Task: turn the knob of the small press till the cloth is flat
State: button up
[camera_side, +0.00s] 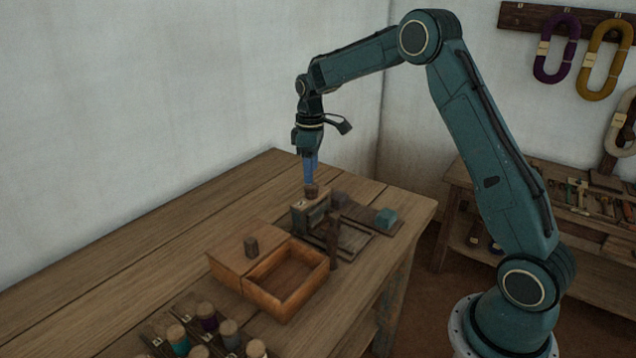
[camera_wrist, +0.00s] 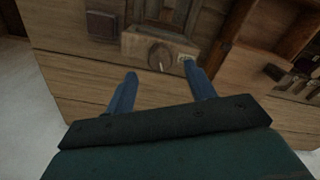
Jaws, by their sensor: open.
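The small press (camera_side: 309,217) stands on the wooden table, with a round brown knob (camera_side: 311,190) on top. In the wrist view the knob (camera_wrist: 160,56) shows a pale mark and sits on the press's wooden block (camera_wrist: 135,43). My gripper (camera_side: 311,178) points down with its blue fingers close above the knob. In the wrist view the fingertips of my gripper (camera_wrist: 159,70) are spread, one towards each side of the knob, with nothing between them. I cannot tell whether they touch it. I cannot make out the cloth in the press.
A wooden box (camera_side: 285,312) with one open compartment and a knobbed lid (camera_side: 235,258) stands in front of the press. A teal block (camera_side: 386,217) sits to the right. The table's left side (camera_side: 150,245) is clear.

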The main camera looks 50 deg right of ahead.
aim_at(311, 190)
jog(key=shift+f, duration=2.25)
jog(key=c, duration=1)
